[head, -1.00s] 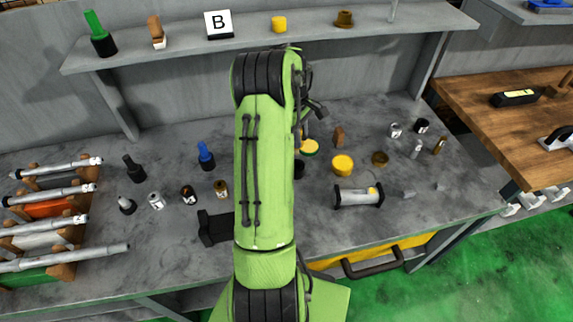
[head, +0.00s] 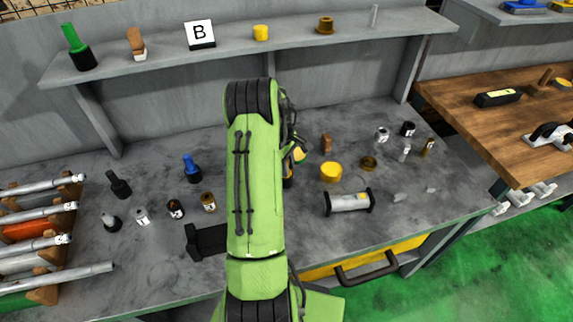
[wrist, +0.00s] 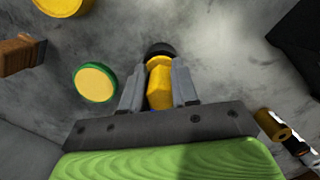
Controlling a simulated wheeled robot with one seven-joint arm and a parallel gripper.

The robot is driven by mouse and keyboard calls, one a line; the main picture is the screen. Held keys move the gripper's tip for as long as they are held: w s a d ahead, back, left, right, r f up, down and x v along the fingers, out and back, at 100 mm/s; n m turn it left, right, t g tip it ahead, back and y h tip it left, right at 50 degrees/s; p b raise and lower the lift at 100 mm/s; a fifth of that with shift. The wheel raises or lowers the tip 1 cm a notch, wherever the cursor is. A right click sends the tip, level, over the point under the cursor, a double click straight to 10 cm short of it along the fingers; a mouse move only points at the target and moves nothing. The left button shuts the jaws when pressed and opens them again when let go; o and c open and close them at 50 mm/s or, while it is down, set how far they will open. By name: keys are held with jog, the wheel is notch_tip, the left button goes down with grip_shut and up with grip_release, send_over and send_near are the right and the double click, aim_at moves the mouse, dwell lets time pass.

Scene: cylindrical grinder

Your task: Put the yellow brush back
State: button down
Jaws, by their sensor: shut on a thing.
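My gripper (wrist: 158,88) is shut on the yellow brush (wrist: 159,82) in the wrist view, one finger on each side of its yellow body. The brush's black end (wrist: 160,49) points away from the gripper. In the head view my green arm hides the gripper; only a small yellow and black bit of the brush (head: 288,172) shows at the arm's right edge, over the grey bench. I cannot tell whether the brush touches the bench.
A green-rimmed yellow disc (wrist: 95,82), a wooden block (wrist: 18,55) and a yellow cylinder (head: 331,172) are near the gripper. A black block (head: 205,241) stands left of my arm. The shelf (head: 300,42) holds a green brush (head: 77,47) and a B sign (head: 200,35).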

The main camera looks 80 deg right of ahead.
jog(key=c, duration=0.8)
grip_release()
jog(key=shift+c, duration=0.2)
notch_tip(320, 180, up, 13)
jog(key=w+p, duration=0.2)
jog(key=w+a+r+t+h, duration=0.1)
jog(key=w+a+r+t, duration=0.1)
jog(key=w+a+r, duration=0.9)
jog(key=w+a+r+n+t+h, duration=0.1)
jog(key=w+a+r, duration=0.1)
jog(key=a, duration=0.4)
jog(key=w+a+r, duration=0.2)
jog(key=w+a, duration=0.1)
jog(key=a, duration=0.4)
jog(key=s+a+t, duration=0.1)
jog(key=s+a, duration=0.2)
jog(key=a, duration=0.4)
jog(key=s+a+n+t+y, duration=0.1)
jog(key=s+a, duration=0.2)
jog(key=a, duration=0.4)
jog(key=s+a+t, duration=0.2)
jog(key=s+a, duration=0.1)
jog(key=a, duration=0.4)
jog(key=shift+s+f+n, duration=0.25)
jog(key=shift+s+n, duration=0.05)
jog(key=shift+n, duration=0.1)
jog(key=shift+a, duration=0.1)
